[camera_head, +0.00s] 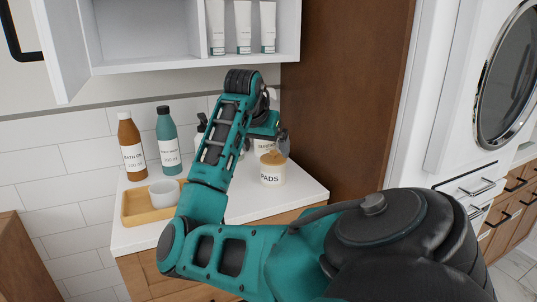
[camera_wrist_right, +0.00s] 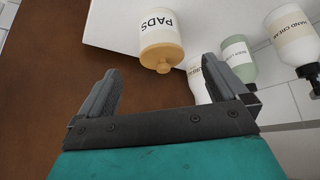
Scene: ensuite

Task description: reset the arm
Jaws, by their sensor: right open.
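My right arm (camera_head: 215,150) reaches up over the counter in the head view, bent at its elbow. Its gripper (camera_head: 281,142) is partly hidden behind the wrist, near the cream PADS jar. In the right wrist view the right gripper (camera_wrist_right: 160,65) is open, with its two fingers apart and nothing between them. The PADS jar (camera_head: 271,175) stands on the counter with a wooden lid. In the wrist view the jar (camera_wrist_right: 160,35) appears upside down beyond the fingertips, apart from them as far as I can tell. My left gripper is not in view.
The white counter (camera_head: 285,195) holds a brown bottle (camera_head: 131,148), a teal bottle (camera_head: 168,142) and a wooden tray (camera_head: 135,208) with a white cup (camera_head: 164,192). An open wall cabinet (camera_head: 185,55) with tubes hangs above. A brown panel (camera_head: 345,90) stands right of the counter.

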